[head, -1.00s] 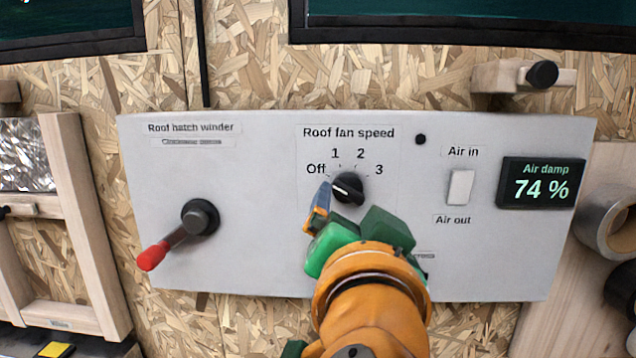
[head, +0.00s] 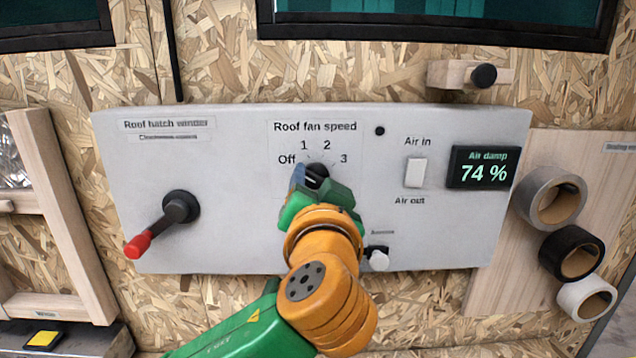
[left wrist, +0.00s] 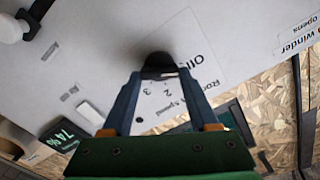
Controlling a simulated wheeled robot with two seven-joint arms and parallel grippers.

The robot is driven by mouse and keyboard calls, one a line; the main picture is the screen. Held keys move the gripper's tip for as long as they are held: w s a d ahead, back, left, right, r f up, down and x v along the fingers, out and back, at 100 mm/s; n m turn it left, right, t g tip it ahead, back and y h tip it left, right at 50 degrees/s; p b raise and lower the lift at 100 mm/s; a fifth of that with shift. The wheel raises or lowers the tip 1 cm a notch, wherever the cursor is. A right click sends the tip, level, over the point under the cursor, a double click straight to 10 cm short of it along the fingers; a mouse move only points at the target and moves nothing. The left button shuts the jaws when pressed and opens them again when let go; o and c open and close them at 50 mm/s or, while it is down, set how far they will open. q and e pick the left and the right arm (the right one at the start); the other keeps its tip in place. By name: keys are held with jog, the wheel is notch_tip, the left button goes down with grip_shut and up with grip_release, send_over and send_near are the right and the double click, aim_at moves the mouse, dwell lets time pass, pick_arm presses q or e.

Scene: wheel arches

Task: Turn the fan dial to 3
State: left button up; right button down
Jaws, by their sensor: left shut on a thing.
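The fan dial (head: 317,171) is a black round knob on the white panel, under the "Roof fan speed" label, with Off, 1, 2 and 3 printed around it. My left gripper (head: 314,184) is shut on it, and its fingers hide the lower part. In the left wrist view the dark dial (left wrist: 158,61) sits between the two blue fingertips of the left gripper (left wrist: 162,76). Which mark the dial's pointer faces is hard to tell. My right gripper is not in view.
The white panel (head: 240,225) also holds a red-handled winder crank (head: 160,222) at left, a white air switch (head: 416,172) and a display (head: 483,167) reading 74 %. A white knob (head: 378,259) is right of my wrist. Tape rolls (head: 550,195) hang at far right.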

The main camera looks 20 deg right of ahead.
pick_arm(q)
jog(key=shift+m, duration=0.3)
jog(key=m, duration=0.4)
jog(key=shift+d+m+b, duration=0.1)
jog(key=shift+m+b, duration=0.25)
jog(key=shift+m, duration=0.05)
jog(key=m, duration=0.6)
jog(key=shift+f, duration=0.15)
jog(key=m, duration=0.6)
jog(key=shift+f+m+p, duration=0.15)
jog(key=shift+m+p, duration=0.2)
jog(key=shift+m, duration=0.05)
jog(key=m+p, duration=0.1)
jog(key=m, duration=0.3)
jog(key=shift+f, duration=0.15)
jog(key=shift+f+m, duration=0.1)
jog(key=shift+m, duration=0.7)
jog(key=shift+f, duration=0.1)
jog(key=o, duration=1.4)
